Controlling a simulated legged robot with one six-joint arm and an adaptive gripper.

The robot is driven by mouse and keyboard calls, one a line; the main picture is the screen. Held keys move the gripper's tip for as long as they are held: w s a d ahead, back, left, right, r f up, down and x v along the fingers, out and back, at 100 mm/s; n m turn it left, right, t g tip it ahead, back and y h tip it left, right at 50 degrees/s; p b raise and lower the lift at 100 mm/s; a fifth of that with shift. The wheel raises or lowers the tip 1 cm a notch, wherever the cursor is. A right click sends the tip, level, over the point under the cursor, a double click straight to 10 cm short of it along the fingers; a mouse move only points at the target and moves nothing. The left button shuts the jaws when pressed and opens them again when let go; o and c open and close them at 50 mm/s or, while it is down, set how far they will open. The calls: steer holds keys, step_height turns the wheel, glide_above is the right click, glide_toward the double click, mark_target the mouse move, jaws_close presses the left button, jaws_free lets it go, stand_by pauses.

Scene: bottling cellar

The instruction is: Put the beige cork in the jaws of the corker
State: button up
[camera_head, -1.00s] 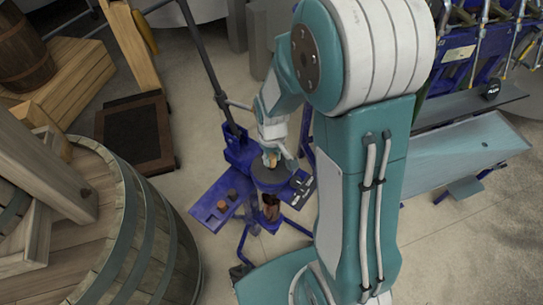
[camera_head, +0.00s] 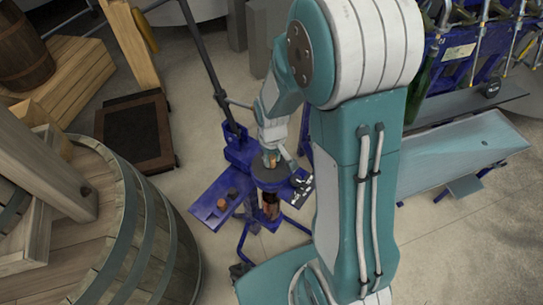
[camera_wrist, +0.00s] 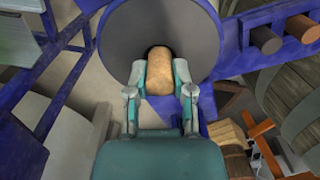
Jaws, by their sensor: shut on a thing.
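My gripper (camera_wrist: 160,80) is shut on the beige cork (camera_wrist: 160,72), one finger on each side of it. In the wrist view the far end of the cork overlaps a dark opening in the grey round plate of the corker (camera_wrist: 205,40); I cannot tell how far it is in. In the head view my gripper (camera_head: 272,158) is just over the corker's round top (camera_head: 270,175), and the cork shows only as a small tan spot. The corker is a blue stand with a long dark lever and a bottle (camera_head: 270,205) below the plate.
A blue side shelf (camera_head: 215,203) on the corker holds a brown and a dark cork; they also show in the wrist view, the brown cork (camera_wrist: 298,28) and the dark cork (camera_wrist: 266,40). A large barrel (camera_head: 150,230) stands at the left. A blue bottling machine is at the right.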

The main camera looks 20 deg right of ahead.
steer(key=shift+f, duration=0.5)
steer(key=o, duration=0.7)
steer(key=shift+o, duration=0.2)
step_height(320, 180, up, 12)
stand_by(0.3)
stand_by(0.4)
